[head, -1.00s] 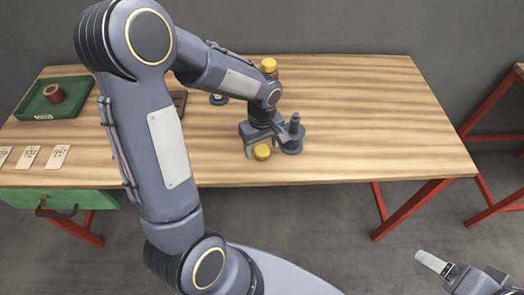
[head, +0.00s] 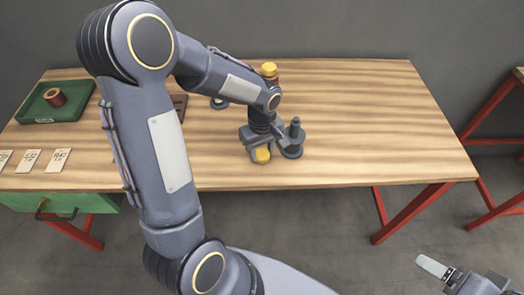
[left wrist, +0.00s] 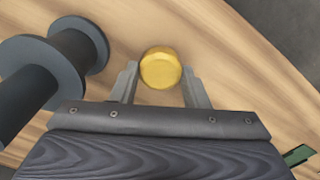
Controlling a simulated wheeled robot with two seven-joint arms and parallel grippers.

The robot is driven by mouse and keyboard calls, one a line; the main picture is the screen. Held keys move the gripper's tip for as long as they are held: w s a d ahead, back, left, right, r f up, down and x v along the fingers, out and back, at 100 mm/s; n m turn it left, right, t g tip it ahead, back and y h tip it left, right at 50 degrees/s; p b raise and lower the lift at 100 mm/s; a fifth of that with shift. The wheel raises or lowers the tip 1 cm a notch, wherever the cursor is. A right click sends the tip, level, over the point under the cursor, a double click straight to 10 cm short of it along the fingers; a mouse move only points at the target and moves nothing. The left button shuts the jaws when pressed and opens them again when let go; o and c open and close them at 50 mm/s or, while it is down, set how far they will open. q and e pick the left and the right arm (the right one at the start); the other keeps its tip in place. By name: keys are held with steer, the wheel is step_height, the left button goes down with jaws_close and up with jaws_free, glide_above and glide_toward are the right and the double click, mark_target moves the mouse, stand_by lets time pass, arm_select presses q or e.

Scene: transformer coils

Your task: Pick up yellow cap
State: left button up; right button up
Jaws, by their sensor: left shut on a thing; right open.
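A yellow cap (head: 262,155) is near the front edge of the wooden table. In the left wrist view the round cap (left wrist: 161,68) sits between the two fingertips. My left gripper (head: 259,153) is shut on it, and it also shows in the left wrist view (left wrist: 160,82). I cannot tell whether the cap touches the table. My right gripper (head: 447,272) is at the lower right, off the table, and open; only part of it shows.
A dark spool with a post (head: 292,142) stands close to the right of the cap, and it also shows in the left wrist view (left wrist: 70,50). Another yellow cap (head: 269,69) tops a brown coil behind. A green tray (head: 30,112) holds a copper spool at left. The table's right half (head: 380,120) is clear.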

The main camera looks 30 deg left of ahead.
mark_target(261, 153)
arm_select(q)
steer(key=shift+r, duration=0.45)
step_height(261, 153, up, 3)
steer(key=shift+s+a+f, duration=0.15)
steer(key=s+a+r, duration=0.6)
steer(key=s+r, duration=0.3)
steer(key=s, duration=0.3)
